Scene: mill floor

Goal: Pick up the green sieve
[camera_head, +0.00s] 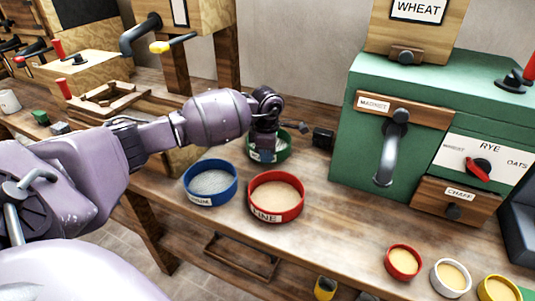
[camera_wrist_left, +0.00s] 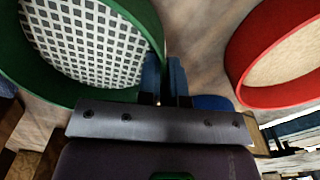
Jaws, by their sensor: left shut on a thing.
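The green sieve (camera_head: 284,150) is at the back of the wooden bench in the head view, beyond the blue and red sieves. My left gripper (camera_head: 264,150) reaches down over its near left side and hides part of it. In the left wrist view the green sieve (camera_wrist_left: 158,28) fills the upper left, with its pale mesh showing. There my left gripper (camera_wrist_left: 166,85) is shut on the sieve's rim. I cannot tell whether the sieve touches the bench. My right gripper is in neither view.
A blue sieve (camera_head: 233,184) and a red sieve (camera_head: 300,206) stand close in front. The green machine (camera_head: 345,135) is to the right, with a small black block (camera_head: 322,137) beside it. Small red, white and yellow bowls (camera_head: 403,263) line the front right edge.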

